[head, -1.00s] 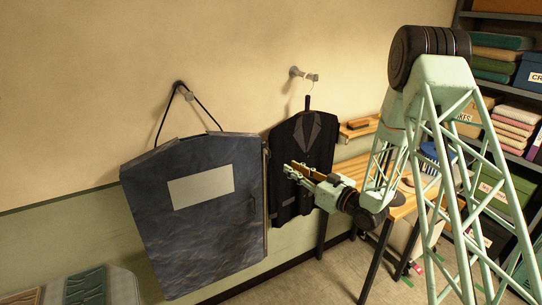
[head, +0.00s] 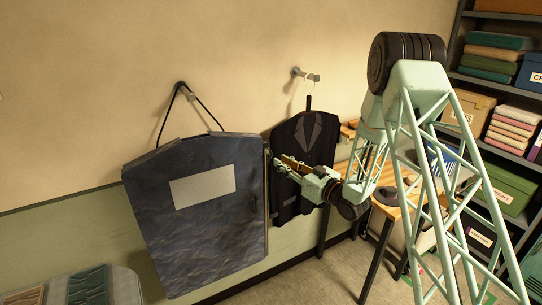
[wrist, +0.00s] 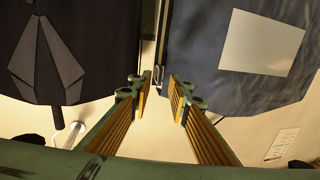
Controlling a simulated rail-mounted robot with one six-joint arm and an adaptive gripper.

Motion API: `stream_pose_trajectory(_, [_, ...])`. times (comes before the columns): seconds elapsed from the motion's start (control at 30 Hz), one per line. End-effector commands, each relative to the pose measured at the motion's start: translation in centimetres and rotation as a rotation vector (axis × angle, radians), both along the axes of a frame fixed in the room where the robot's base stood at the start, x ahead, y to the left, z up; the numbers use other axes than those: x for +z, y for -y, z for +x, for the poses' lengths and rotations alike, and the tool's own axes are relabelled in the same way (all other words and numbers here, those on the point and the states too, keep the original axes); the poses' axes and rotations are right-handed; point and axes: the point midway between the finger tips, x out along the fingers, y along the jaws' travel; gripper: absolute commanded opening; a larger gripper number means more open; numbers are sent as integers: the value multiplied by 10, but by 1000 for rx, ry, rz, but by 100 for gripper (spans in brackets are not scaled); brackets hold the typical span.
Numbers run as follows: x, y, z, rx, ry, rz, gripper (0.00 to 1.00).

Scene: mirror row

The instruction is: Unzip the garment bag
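The blue-grey garment bag (head: 207,232) hangs by a black strap on a wall hook, a pale blank label on its front; it fills the right of the wrist view (wrist: 205,60). A pale strip, apparently the zip (head: 266,200), runs along its right edge. In the wrist view a small grey zip pull (wrist: 157,76) shows on that edge. My gripper (head: 280,162) is at the bag's upper right edge, in front of the dark suit. Contact cannot be told.
A dark suit (head: 300,138) hangs on a second hook (head: 304,74) close right of the bag. A wooden table (head: 350,183) stands behind my arm. A shelf unit (head: 509,80) with boxes and folded cloth is at right. A bench (head: 121,283) is at lower left.

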Motion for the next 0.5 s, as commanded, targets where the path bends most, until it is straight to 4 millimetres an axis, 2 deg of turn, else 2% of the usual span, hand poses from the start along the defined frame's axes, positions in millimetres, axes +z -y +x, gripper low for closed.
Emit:
stream_pose_trajectory(0.3, [0,-31,29,2,-1,-1,17])
stream_pose_trajectory(0.5, [1,-44,44,1,0,0,17])
